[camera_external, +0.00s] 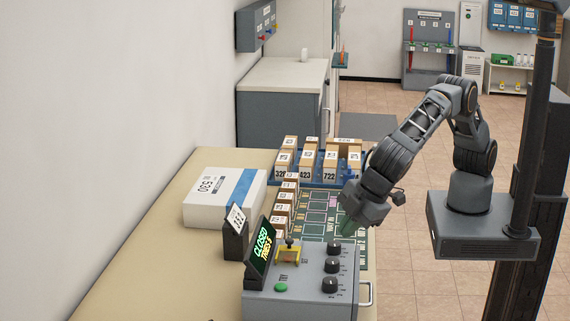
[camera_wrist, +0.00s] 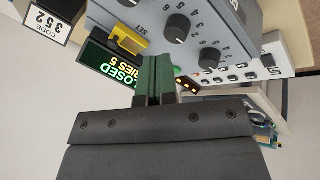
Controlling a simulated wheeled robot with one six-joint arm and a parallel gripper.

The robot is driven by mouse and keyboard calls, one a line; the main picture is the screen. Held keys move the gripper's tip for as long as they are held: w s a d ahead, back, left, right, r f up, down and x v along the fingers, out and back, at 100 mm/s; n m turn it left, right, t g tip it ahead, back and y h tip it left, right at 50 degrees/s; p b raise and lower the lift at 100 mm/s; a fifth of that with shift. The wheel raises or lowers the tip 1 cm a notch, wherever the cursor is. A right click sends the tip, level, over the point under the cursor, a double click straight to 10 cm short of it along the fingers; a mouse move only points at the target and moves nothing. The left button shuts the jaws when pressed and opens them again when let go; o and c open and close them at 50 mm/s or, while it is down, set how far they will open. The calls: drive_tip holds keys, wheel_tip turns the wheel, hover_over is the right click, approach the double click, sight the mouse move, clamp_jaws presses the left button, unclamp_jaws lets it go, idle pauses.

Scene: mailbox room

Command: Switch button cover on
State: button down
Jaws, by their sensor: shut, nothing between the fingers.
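The yellow button cover (camera_external: 288,256) is on top of the grey control box (camera_external: 310,276), near its display. A small dark knob shows at the cover; I cannot tell whether the cover is raised or lowered. In the wrist view the yellow cover (camera_wrist: 130,40) is beyond my fingertips, partly at the display's edge. A green button (camera_external: 281,287) sits in front of it. My gripper (camera_external: 349,224) is shut and empty at the box's far right corner, apart from the cover. Its green fingers (camera_wrist: 155,68) are together in the wrist view.
Several black knobs (camera_external: 331,266) line the box's right side. A white box (camera_external: 223,198) and rows of parcels (camera_external: 330,163) lie further back. The table's left front is clear.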

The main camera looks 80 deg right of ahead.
drive_tip(key=shift+m+t, duration=0.7)
drive_tip(key=shift+m, duration=0.2)
drive_tip(key=r, duration=0.1)
drive_tip(key=w+r, duration=0.1)
drive_tip(key=r, duration=0.1)
drive_tip(key=w+r, duration=0.1)
drive_tip(key=shift+w+a+r, duration=0.2)
drive_tip(key=shift+a+r, duration=0.1)
drive_tip(key=shift+a, duration=0.05)
drive_tip(key=p, duration=0.2)
approach(288, 252)
drive_tip(key=f, duration=0.1)
drive_tip(key=a+f, duration=0.2)
drive_tip(key=shift+w+f, duration=0.1)
drive_tip(key=shift+f, duration=0.2)
drive_tip(key=shift+w+d+f+p, duration=0.2)
drive_tip(key=shift+w+d+p, duration=0.4)
drive_tip(key=shift+w+d, duration=0.2)
drive_tip(key=shift+w+d+f, duration=0.25)
drive_tip(key=shift+w+d, duration=0.25)
drive_tip(key=shift+d, duration=0.1)
